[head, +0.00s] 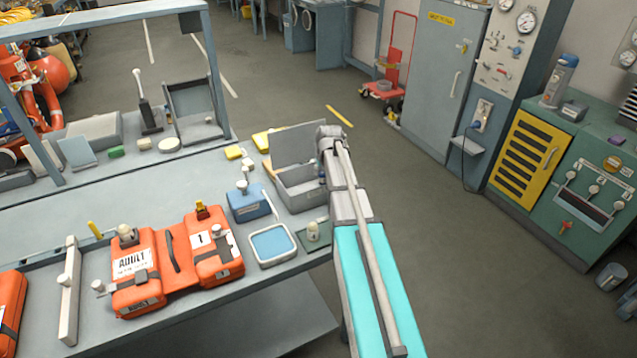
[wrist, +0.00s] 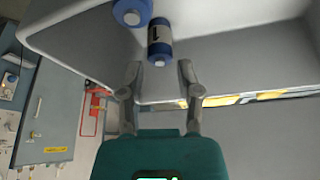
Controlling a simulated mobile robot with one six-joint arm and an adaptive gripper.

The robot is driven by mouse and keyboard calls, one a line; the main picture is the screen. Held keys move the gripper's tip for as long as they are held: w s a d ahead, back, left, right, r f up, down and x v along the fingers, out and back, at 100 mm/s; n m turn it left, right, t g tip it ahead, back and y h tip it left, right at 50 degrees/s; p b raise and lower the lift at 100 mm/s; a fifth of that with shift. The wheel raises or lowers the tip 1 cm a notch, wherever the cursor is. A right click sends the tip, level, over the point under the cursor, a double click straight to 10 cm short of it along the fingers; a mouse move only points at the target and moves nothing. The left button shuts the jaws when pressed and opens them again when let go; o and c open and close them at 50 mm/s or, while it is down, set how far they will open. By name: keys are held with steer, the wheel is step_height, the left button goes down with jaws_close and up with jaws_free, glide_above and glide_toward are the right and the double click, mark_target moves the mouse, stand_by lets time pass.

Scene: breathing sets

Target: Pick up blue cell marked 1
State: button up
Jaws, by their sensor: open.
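The blue cell marked 1 (wrist: 160,42) shows in the wrist view, blue with a pale band bearing a dark 1 and a pale tip towards my gripper. It lies in or against a grey box (wrist: 85,42). A second blue cell (wrist: 131,12) is beside it, cut by the top edge. My gripper (wrist: 160,74) is open and empty, its fingers spread either side of the marked cell's near end, apart from it. In the head view my arm reaches over the open grey box (head: 298,196); a small blue piece (head: 322,178) shows inside. My fingers cannot be made out there.
On the bench left of the box are a blue device (head: 248,204), a blue-topped tray (head: 272,244) and an orange breathing set (head: 175,262). The box's raised lid (head: 297,143) stands behind it. Open floor lies to the right, before the grey cabinet (head: 446,75).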

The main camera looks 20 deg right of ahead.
mark_target(323, 173)
steer(key=shift+b+x, duration=1.35)
steer(key=shift+x, duration=0.45)
jaws_close()
